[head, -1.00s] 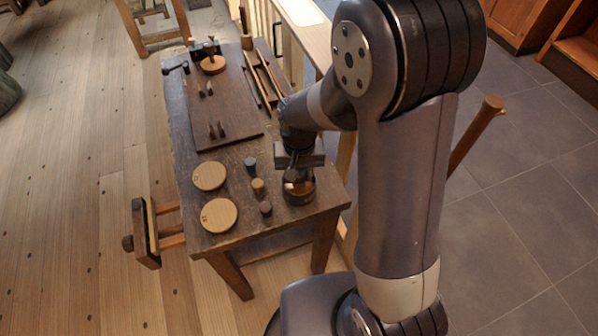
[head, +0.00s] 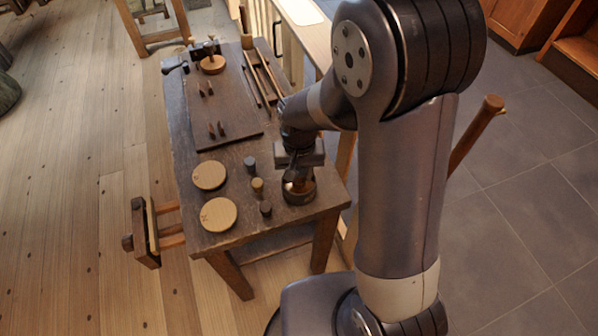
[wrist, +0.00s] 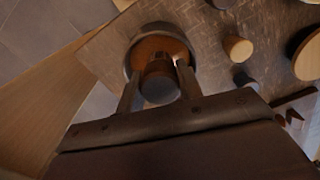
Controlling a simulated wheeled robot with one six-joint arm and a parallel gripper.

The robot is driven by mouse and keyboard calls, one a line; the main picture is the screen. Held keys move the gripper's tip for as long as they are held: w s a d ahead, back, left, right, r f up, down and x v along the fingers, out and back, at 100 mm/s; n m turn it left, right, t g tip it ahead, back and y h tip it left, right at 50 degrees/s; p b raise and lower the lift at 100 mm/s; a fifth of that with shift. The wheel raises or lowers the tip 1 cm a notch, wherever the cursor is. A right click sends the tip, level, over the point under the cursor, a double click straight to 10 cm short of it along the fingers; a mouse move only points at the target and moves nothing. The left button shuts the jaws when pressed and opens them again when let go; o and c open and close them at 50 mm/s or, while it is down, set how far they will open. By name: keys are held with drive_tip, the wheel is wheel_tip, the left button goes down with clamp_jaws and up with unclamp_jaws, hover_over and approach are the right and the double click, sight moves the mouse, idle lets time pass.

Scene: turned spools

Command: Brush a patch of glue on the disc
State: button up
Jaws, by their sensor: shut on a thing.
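The glue pot (head: 300,197) is a dark round pot near the table's right front corner. Amber glue shows inside its rim (wrist: 132,52) in the wrist view. My gripper (head: 297,176) is directly above the pot. In the wrist view my gripper (wrist: 158,74) is shut on the brush, whose dark round handle end (wrist: 157,90) shows between the fingers. The brush's lower end points into the pot; its bristles are hidden. Two pale wooden discs, the far disc (head: 208,175) and the near disc (head: 218,214), lie flat on the table left of the pot.
Three small pegs, grey (head: 250,163), pale (head: 257,186) and dark (head: 265,208), stand between discs and pot. A dark board (head: 222,110) with small upright pieces lies behind. Another round wooden piece (head: 213,65) sits at the far end. A vise (head: 146,232) juts out left.

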drive_tip(key=shift+f, duration=0.1)
drive_tip(key=shift+r+p, duration=2.8)
drive_tip(key=shift+r, duration=0.8)
drive_tip(key=shift+f, duration=0.1)
